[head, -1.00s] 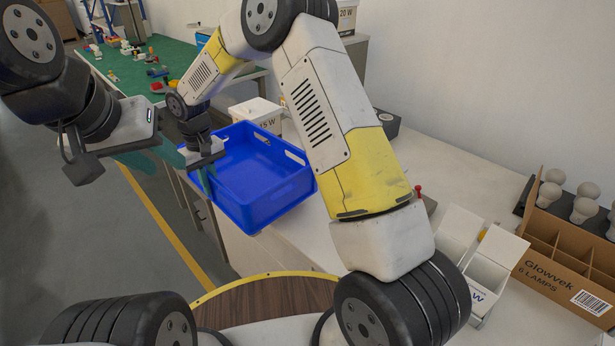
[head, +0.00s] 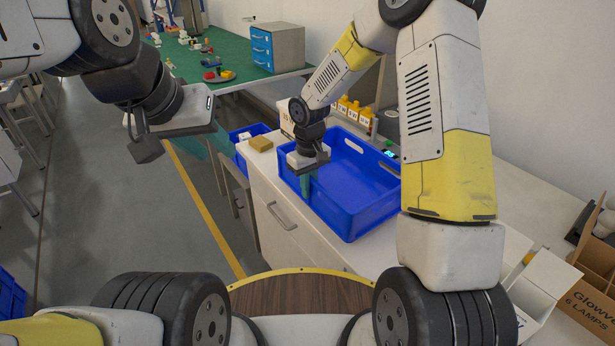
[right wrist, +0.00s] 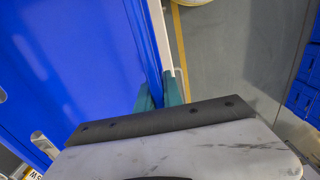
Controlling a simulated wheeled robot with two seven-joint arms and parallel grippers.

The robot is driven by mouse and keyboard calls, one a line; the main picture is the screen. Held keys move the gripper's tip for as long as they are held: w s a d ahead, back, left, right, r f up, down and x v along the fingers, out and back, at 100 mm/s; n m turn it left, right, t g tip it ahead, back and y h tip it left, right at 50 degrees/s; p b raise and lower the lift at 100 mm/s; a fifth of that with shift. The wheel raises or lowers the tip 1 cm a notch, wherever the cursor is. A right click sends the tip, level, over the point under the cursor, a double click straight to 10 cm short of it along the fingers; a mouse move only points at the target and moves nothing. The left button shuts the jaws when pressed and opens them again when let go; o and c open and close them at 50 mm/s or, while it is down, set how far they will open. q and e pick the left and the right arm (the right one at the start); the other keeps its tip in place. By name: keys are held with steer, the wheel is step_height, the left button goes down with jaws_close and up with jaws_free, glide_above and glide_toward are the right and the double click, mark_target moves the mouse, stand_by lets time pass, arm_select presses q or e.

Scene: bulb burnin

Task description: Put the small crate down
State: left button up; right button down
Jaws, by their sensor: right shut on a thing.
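The small blue crate (head: 345,222) is empty and roughly level at the front edge of the white counter (head: 275,198). I cannot tell whether its base touches the counter. My right gripper (head: 306,184) is shut on the crate's near left wall. In the right wrist view its teal fingers (right wrist: 159,98) straddle the wall of the crate (right wrist: 85,60). My left gripper (head: 218,146) hangs over the floor left of the counter, apart from the crate. Its fingers are partly hidden, so its opening is unclear.
A tan block (head: 261,143) sits on the counter left of the crate, and yellow items (head: 352,110) stand behind it. Another blue crate (head: 243,133) is beyond the counter's left edge. An open white box (head: 540,285) and a lamp carton (head: 597,270) stand at right.

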steer(key=shift+f, duration=1)
steer(key=shift+f, duration=0.15)
steer(key=c, duration=1.5)
jaws_free()
